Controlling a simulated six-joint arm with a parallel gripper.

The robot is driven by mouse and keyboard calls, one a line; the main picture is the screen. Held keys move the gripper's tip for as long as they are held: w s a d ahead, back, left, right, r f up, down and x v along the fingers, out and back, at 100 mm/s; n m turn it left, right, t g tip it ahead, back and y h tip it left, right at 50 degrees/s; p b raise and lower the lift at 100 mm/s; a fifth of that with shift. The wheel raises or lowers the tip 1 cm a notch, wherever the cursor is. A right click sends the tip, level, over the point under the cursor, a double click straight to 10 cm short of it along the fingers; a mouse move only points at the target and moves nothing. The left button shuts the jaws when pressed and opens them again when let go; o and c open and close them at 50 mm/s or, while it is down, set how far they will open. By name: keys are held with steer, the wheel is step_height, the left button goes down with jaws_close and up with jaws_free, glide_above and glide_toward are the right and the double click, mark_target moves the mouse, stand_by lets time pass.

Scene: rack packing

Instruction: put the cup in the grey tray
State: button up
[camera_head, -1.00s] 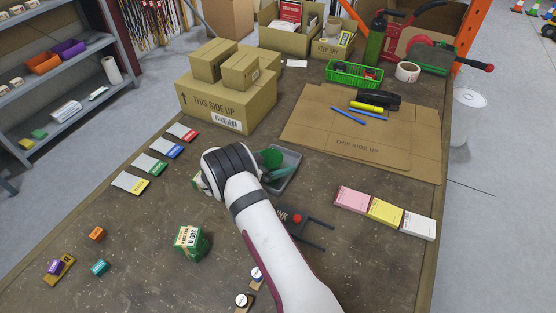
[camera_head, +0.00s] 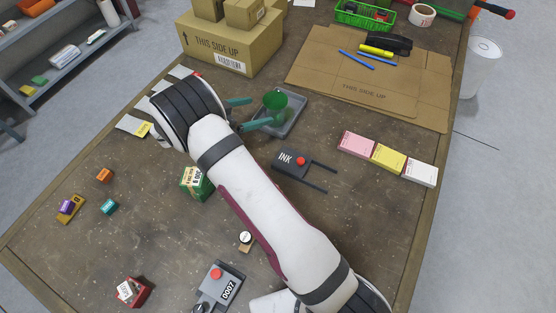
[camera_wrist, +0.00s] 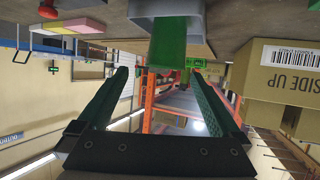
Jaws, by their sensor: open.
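The green cup (camera_head: 276,101) stands in the grey tray (camera_head: 289,127), its open rim facing up. In the wrist view, which is upside down, the cup (camera_wrist: 169,42) shows blurred at the top against the tray (camera_wrist: 196,20). My gripper (camera_head: 261,109) is at the tray's left side, its two teal fingers spread and pointing towards the cup. In the wrist view the fingers (camera_wrist: 160,73) are wide apart with nothing gripped between them. My wrist hides part of the table left of the tray.
A green box (camera_head: 194,184) stands close by my forearm. Cartons (camera_head: 228,46) stand behind on the left, flat cardboard (camera_head: 350,95) lies behind right. Pink, yellow and white packs (camera_head: 388,158) lie to the right.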

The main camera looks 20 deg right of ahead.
steer(key=s+d+r+n+g+y, duration=0.1)
steer(key=s+d+r+g+y, duration=0.15)
steer(key=s+r, duration=0.4)
steer(key=s+d+r+n+g+y, duration=0.15)
steer(key=s+d+r+g, duration=0.25)
steer(key=s, duration=0.5)
steer(key=s+a+r+n+y, duration=0.1)
steer(key=s+a+y, duration=0.3)
steer(key=s, duration=0.6)
steer(key=s+a+r+n+t+y, duration=0.1)
steer(key=s+a+n+y, duration=0.3)
steer(key=s, duration=0.6)
steer(key=shift+a+r+y, duration=0.3)
steer(key=shift+a+y, duration=0.3)
steer(key=shift+y, duration=0.5)
steer(key=shift+t, duration=0.25)
